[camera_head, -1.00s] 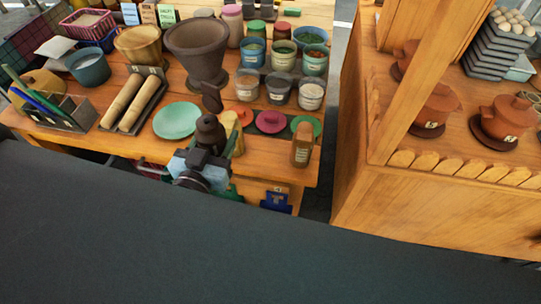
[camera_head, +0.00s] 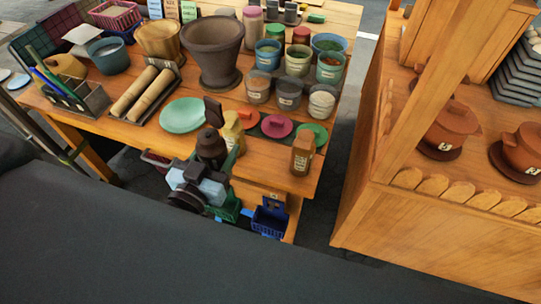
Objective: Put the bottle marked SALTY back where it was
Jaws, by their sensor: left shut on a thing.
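My left gripper (camera_head: 222,128) reaches over the front edge of the table (camera_head: 265,178). It is shut on a yellow bottle (camera_head: 233,133), partly hidden by the dark gripper. I cannot read this bottle's label or tell whether its base touches the table. A brown bottle (camera_head: 302,154) with a pale label stands upright near the table's front right corner, to the right of my gripper and apart from it. Its label is too small to read. My right gripper does not show.
A green plate (camera_head: 183,115) lies left of my gripper, with a large mortar (camera_head: 215,60) behind. Red, pink and green lids (camera_head: 277,126) lie between the two bottles. Several jars (camera_head: 289,93) stand behind. A wooden stall (camera_head: 430,220) stands right, across a gap.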

